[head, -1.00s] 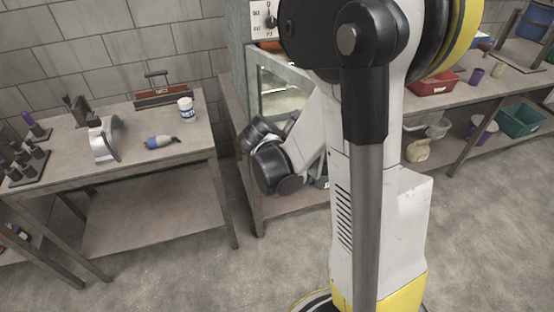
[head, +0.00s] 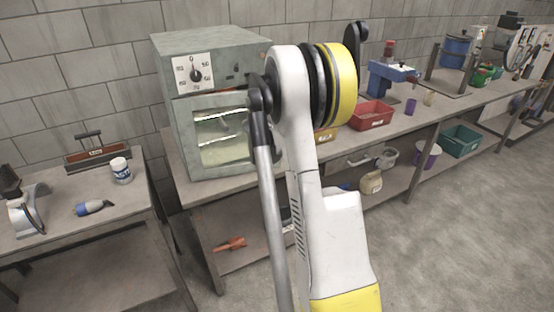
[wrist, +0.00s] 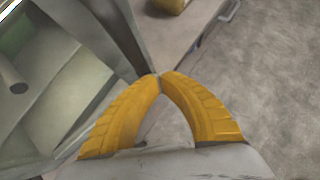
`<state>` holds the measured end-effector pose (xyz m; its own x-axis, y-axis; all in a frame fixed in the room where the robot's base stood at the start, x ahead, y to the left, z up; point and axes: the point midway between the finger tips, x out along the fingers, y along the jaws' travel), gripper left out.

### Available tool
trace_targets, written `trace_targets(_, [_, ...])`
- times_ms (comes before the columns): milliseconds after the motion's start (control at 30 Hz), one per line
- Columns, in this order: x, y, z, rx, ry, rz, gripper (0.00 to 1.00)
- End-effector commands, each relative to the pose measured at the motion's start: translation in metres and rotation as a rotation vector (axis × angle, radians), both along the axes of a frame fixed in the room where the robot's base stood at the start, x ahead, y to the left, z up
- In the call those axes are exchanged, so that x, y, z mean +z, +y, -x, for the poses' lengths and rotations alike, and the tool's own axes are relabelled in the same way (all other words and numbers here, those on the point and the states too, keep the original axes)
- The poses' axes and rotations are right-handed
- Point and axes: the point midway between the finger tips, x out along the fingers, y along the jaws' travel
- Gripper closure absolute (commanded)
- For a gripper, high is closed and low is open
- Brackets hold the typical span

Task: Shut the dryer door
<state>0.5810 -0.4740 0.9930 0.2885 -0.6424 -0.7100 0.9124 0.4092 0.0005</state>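The dryer (head: 205,45) is a grey-green box with a dial (head: 195,74) on its front, standing on a bench by the wall. Its door (head: 212,104) has a window and shows an orange strip along its top edge, so it looks slightly ajar; the exact gap is unclear. In the head view my gripper is hidden behind my arm. In the wrist view my gripper (wrist: 158,76) has yellow fingers meeting at the tips, with nothing seen between them. The tips are close to a grey-green panel edge of the dryer (wrist: 60,90); contact cannot be told.
The bench (head: 425,118) runs right with a red bin (head: 371,115) and a blue device (head: 393,71). A lower shelf holds a teal bin (head: 460,141) and a jug (head: 371,182). A second table (head: 120,195) stands at the left. The floor (head: 450,245) at right is clear.

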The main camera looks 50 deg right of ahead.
Motion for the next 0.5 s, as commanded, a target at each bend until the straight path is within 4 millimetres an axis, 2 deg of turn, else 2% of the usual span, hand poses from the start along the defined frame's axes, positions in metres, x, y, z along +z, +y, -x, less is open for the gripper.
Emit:
trace_targets(200, [0.0, -0.031, -0.037, 0.0, 0.0, -0.001, 1.0])
trace_targets(500, [0.0, -0.049, -0.065, 0.0, 0.0, 0.0, 1.0])
